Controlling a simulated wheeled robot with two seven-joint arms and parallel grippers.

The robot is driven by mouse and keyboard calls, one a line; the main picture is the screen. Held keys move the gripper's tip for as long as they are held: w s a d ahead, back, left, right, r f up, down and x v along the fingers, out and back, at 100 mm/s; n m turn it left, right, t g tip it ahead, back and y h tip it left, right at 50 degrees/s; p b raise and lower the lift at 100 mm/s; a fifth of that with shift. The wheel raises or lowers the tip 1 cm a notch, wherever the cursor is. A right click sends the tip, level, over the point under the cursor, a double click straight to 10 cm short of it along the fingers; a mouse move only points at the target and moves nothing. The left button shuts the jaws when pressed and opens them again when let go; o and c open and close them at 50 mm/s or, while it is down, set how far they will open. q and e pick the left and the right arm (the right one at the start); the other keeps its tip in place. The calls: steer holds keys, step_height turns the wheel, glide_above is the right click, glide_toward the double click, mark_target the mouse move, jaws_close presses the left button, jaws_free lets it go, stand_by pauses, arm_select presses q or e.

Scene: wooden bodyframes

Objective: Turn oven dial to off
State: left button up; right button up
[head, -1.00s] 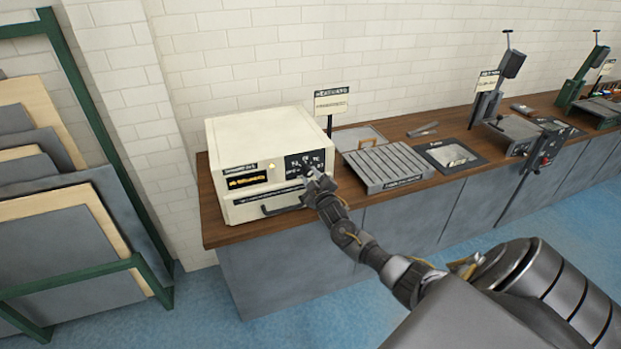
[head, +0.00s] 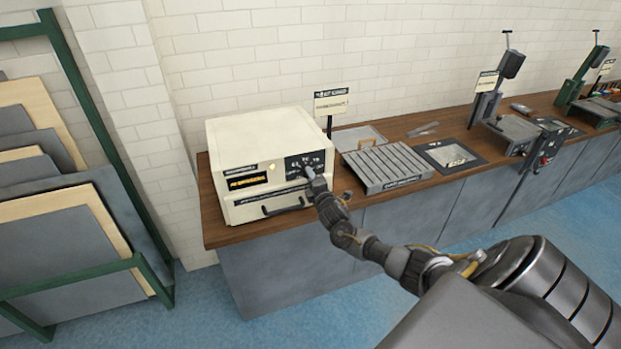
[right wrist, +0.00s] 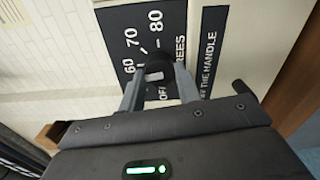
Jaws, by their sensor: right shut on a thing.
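The oven (head: 255,135) is a cream box at the left end of the workbench, with a dark dial panel (head: 299,160) at the right of its front. In the right wrist view the black dial (right wrist: 158,66) sits on that panel among the marks 60, 70 and 80, with part of "OFF" below it. My right gripper (right wrist: 158,78) has a finger on each side of the dial and is shut on it. In the head view the right gripper (head: 313,178) meets the panel and hides the dial. I cannot tell the dial's setting. My left gripper is not in view.
A dark handle (head: 284,205) runs along the oven's lower front. A ribbed grey tray (head: 387,166) lies on the wooden worktop (head: 412,126) right of the oven, below a small sign (head: 331,102). A green rack (head: 75,90) of boards stands at the left.

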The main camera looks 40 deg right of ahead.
steer(key=shift+n+p, duration=2.1)
steer(key=shift+n, duration=6.2)
steer(key=o, duration=1)
steer(key=v, duration=1)
steer(key=shift+s+a+b, duration=0.2)
steer(key=shift+s+b, duration=0.15)
steer(key=shift+b, duration=0.05)
